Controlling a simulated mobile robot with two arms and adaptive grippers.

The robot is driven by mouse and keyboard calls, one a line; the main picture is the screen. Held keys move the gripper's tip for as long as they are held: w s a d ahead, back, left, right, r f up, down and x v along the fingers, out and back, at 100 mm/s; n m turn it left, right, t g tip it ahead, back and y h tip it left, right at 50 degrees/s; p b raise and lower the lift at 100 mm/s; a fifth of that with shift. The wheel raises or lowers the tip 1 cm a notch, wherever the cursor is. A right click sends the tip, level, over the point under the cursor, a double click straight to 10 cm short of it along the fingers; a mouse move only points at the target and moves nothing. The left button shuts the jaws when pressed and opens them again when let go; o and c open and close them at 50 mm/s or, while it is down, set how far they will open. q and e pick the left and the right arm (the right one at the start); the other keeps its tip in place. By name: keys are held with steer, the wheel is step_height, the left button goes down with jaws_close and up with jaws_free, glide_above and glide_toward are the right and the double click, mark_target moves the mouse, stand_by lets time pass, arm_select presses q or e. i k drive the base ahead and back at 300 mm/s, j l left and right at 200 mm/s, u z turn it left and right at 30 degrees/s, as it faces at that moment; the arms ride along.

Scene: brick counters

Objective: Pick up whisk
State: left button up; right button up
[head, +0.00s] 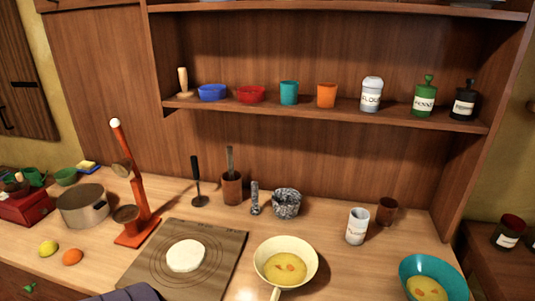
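I cannot clearly make out a whisk in the head view. A black-handled utensil (196,180) stands upright on the counter near the back panel; its dark lower end is too small to tell what tool it is. To its right, a wooden cup (232,190) holds an upright stick-like handle (230,160). A short grey speckled tool (255,196) stands beside a grey speckled mortar (286,206).
A board with dough (185,256), a cream pan (260,257) and a teal bowl (407,270) with egg sit in front. A red-orange stand (139,200) and metal pot (83,212) are left. The shelf (330,113) above holds bowls, cups and jars.

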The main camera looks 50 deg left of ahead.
mark_target(229, 152)
steer(key=u, duration=1.85)
steer(key=i+l+z, duration=0.1)
steer(key=z, duration=0.3)
steer(key=i+z, duration=0.2)
steer(key=z, duration=0.2)
steer(key=i+z, duration=0.15)
steer(key=z, duration=0.25)
steer(key=k+l, duration=0.25)
steer(key=k+l+z, duration=0.1)
steer(key=l, duration=0.35)
steer(key=k+l, duration=0.35)
steer(key=i+j, duration=0.35)
steer(key=j, duration=0.2)
steer(key=i+j+u, duration=0.1)
steer(key=i+j, duration=0.25)
steer(key=j, duration=0.15)
